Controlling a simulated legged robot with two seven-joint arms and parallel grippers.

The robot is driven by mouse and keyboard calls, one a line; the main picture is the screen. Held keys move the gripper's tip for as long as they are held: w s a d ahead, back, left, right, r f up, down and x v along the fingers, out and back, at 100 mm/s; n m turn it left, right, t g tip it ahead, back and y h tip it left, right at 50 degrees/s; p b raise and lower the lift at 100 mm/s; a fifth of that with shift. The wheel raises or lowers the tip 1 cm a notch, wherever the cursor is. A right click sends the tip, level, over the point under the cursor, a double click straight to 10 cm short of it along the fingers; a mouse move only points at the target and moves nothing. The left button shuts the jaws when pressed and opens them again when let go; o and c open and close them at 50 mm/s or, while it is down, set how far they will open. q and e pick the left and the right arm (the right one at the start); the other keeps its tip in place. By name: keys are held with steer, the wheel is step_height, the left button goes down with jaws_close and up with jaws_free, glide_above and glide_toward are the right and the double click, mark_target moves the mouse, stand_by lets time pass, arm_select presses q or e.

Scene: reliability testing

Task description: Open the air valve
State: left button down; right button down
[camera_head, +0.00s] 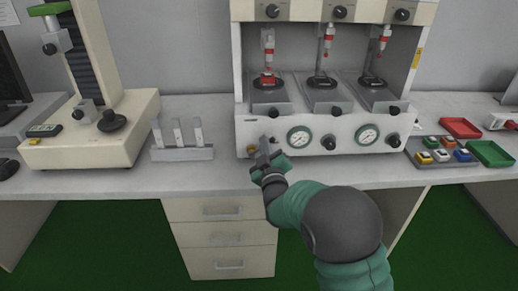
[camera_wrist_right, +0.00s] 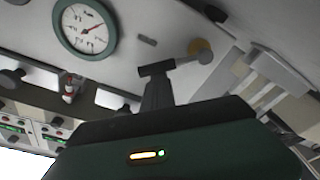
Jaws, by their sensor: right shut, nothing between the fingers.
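The testing machine's white front panel carries a small yellow round part (camera_head: 252,150) at its lower left, left of the first pressure gauge (camera_head: 300,137). In the right wrist view the yellow disc (camera_wrist_right: 201,51) has a grey stem running from it towards my gripper; I take this as the air valve. My right gripper (camera_head: 264,147) is shut and empty, right in front of the panel by the yellow part. In the right wrist view its dark fingers (camera_wrist_right: 155,92) reach up to the stem's end. Whether they touch cannot be told. My left gripper is not in view.
A second gauge (camera_head: 368,135) and dark knobs sit further right on the panel. A rack with upright tubes (camera_head: 182,153) stands left of the machine. A tray with small coloured cars (camera_head: 443,155) and red and green trays lie to the right. Drawers (camera_head: 225,236) are below the bench edge.

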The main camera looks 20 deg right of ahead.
steer(key=d+f+m+b, duration=0.1)
steer(key=m, duration=0.1)
steer(key=f+m+b, duration=0.1)
steer(key=m, duration=0.1)
steer(key=shift+s+d+f+h+b, duration=0.1)
steer(key=shift+s+d+h+b, duration=0.1)
steer(key=shift+d+h+b, duration=0.2)
steer(key=m+b, duration=0.1)
steer(key=f+m+b, duration=0.1)
steer(key=m, duration=0.1)
steer(key=shift+s+d+f+h, duration=0.2)
steer(key=shift+d+h, duration=0.1)
steer(key=shift+d, duration=0.1)
steer(key=shift+d+f+m+b, duration=0.1)
steer(key=shift+f+m+b, duration=0.2)
steer(key=shift+m, duration=0.1)
steer(key=shift+f, duration=0.2)
step_height(320, 180, up, 5)
steer(key=p, duration=0.3)
steer(key=p+v, duration=0.1)
steer(key=v, duration=0.8)
steer(key=shift+f, duration=0.45)
